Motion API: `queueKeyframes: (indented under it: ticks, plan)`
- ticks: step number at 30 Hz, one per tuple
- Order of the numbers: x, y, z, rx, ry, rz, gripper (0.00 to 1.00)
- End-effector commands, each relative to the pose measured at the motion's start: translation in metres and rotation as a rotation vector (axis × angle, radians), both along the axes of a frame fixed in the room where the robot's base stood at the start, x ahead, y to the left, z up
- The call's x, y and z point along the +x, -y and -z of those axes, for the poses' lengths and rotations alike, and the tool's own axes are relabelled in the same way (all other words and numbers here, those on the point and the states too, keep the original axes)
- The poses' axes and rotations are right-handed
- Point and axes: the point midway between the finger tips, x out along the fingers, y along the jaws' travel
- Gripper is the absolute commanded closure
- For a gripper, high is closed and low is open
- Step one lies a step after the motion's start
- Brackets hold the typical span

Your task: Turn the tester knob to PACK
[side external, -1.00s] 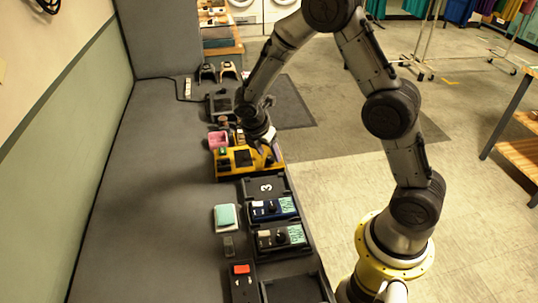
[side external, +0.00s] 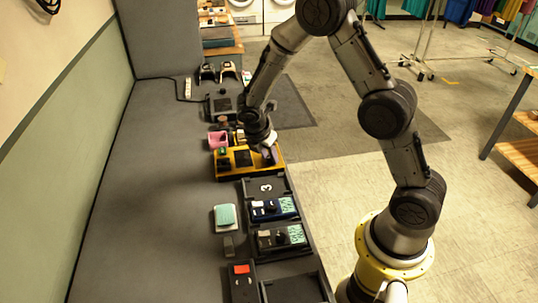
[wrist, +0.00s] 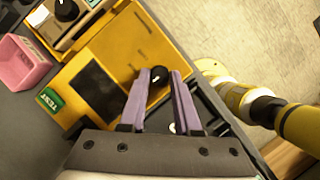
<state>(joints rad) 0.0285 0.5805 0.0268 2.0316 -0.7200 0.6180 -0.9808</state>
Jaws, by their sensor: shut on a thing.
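The yellow tester (side external: 228,172) lies on the bench in the side view, and its yellow face (wrist: 118,45) fills the middle of the wrist view. It has a dark screen (wrist: 92,92) and a green TEST button (wrist: 50,100). The black tester knob (wrist: 158,74) is between the purple fingertips of my gripper (wrist: 161,79), which are shut on it. A small pale mark shows on the knob, but its setting and any PACK label cannot be read. In the side view my gripper (side external: 267,154) is over the tester's right end.
A pink bin (wrist: 22,62) stands beside the tester. Another device with a black knob (wrist: 67,10) is close by. Black trays with blue and dark meters (side external: 275,208) line the bench's near right edge. The bench's left side is clear.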

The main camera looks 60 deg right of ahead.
Motion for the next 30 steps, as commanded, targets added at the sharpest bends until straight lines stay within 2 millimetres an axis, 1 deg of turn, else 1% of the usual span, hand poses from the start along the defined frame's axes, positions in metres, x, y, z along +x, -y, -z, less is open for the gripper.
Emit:
queueKeyframes:
  ticks: [5, 11, 17, 30]
  plan:
    - [0.0000, -0.0002, -0.0004, 0.000, 0.000, 0.010, 1.00]
    - [0.0010, -0.0001, -0.0006, -0.001, 0.000, 0.074, 1.00]
    - [0.0027, 0.0001, -0.0006, 0.000, 0.002, 0.210, 1.00]
    - [0.0058, 0.0013, -0.0009, 0.000, 0.000, 0.571, 1.00]
